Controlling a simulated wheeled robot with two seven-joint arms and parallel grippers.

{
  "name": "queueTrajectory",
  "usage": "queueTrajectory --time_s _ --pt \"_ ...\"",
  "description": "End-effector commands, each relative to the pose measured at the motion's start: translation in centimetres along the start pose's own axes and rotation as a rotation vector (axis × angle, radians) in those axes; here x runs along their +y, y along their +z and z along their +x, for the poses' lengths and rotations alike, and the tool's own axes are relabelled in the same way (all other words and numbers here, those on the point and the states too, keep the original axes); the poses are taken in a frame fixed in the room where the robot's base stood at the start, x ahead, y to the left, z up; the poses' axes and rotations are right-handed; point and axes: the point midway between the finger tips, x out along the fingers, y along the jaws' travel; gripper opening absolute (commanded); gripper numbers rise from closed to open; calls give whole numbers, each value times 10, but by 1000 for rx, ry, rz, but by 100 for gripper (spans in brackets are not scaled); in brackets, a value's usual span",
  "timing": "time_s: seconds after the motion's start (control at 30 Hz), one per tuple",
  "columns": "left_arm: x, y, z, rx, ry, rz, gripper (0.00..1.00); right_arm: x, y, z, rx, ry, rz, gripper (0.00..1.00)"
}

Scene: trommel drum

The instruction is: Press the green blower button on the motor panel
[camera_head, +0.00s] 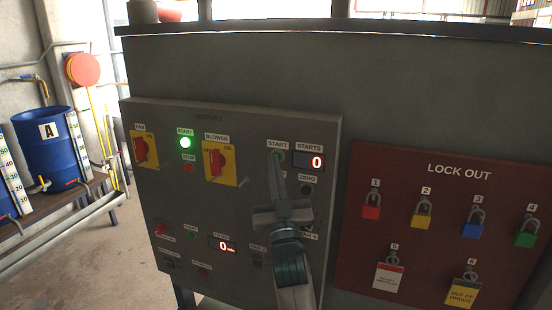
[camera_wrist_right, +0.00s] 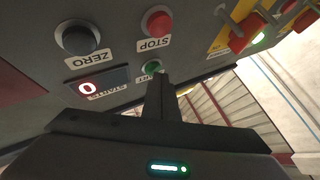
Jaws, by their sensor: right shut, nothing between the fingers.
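The grey motor panel (camera_head: 190,250) faces me, with a yellow blower switch (camera_head: 220,163) with a red handle near its upper middle. Right of it, a green START button (camera_head: 279,155) sits beside a display reading 0. My right gripper (camera_head: 273,165) is shut and empty, its tip pointing up at this button. In the right wrist view the green button (camera_wrist_right: 153,67) sits just beyond the shut fingertips (camera_wrist_right: 161,76), which partly cover it. I cannot tell whether they touch it. My left gripper is not in view.
Another START light (camera_head: 185,143) glows green above a red button on the panel's left. In the right wrist view, a red STOP button (camera_wrist_right: 158,24) and a black ZERO knob (camera_wrist_right: 77,38) are close by. A dark red lockout board (camera_head: 440,240) with padlocks stands to the right.

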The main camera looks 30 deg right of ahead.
Motion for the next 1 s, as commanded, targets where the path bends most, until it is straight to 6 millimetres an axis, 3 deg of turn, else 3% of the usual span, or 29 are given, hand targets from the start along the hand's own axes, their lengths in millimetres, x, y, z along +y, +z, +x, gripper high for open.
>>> queueTrajectory --time_s 0.63,1.0 --pt "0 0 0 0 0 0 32 2 1 2 0 0 0 0" --pt "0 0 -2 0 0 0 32 -6 -5 -8 -1 0 2 0"
